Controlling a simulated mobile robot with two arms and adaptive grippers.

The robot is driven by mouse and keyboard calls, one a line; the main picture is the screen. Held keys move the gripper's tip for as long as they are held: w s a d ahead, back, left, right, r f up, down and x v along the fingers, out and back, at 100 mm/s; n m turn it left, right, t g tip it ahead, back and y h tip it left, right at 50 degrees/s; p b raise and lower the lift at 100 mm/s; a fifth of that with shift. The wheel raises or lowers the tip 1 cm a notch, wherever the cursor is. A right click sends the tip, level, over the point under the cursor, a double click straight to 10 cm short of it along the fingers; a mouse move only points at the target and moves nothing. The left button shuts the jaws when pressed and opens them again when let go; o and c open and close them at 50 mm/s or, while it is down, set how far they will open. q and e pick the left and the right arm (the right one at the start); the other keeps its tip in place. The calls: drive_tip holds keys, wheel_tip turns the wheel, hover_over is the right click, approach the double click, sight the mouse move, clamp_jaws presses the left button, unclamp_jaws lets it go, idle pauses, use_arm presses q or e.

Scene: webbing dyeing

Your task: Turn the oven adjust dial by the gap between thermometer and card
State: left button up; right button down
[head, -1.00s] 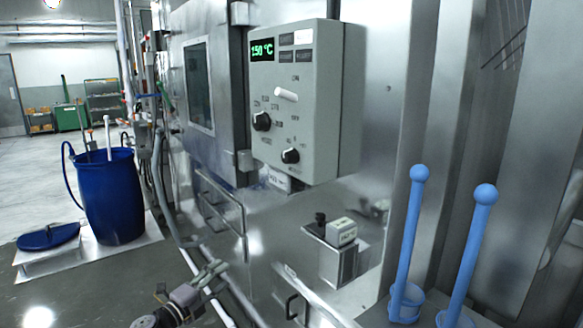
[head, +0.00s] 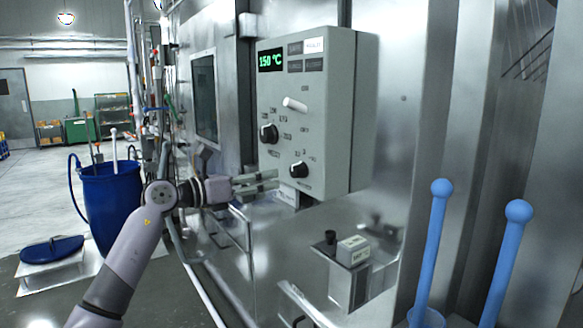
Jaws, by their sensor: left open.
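A grey control box (head: 330,120) on the oven front has a green display (head: 271,60) reading 150 °C. Below it are a white lever (head: 295,104), a left black dial (head: 268,133) and a lower right black dial (head: 299,170). The dial labels are too small to read. A small white card (head: 289,195) hangs under the box, partly hidden by my gripper. My left gripper (head: 277,182) is open and empty, its fingers pointing right, at the box's lower edge, below and left of the lower right dial. I cannot tell whether it touches the box. My right gripper is out of view.
A metal stand with a labelled white block (head: 352,251) and a black knob stands below the box. Two blue ball-topped rods (head: 432,245) rise at the right. A blue barrel (head: 108,200) stands at the left, and metal door handles (head: 240,222) project below my gripper.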

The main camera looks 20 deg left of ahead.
sight(292, 172)
use_arm(q)
drive_tip(key=p+x, duration=0.2)
drive_tip(key=x, duration=0.5)
drive_tip(key=shift+w+d+r, duration=0.15)
drive_tip(key=shift+w+d, duration=0.1)
drive_tip(key=shift+w, duration=0.05)
drive_tip(key=shift+w+d, duration=0.3)
drive_tip(key=shift+w, duration=0.1)
drive_tip(key=shift+c, duration=0.6)
drive_tip(key=c, duration=1)
drive_tip(key=shift+c, duration=0.3)
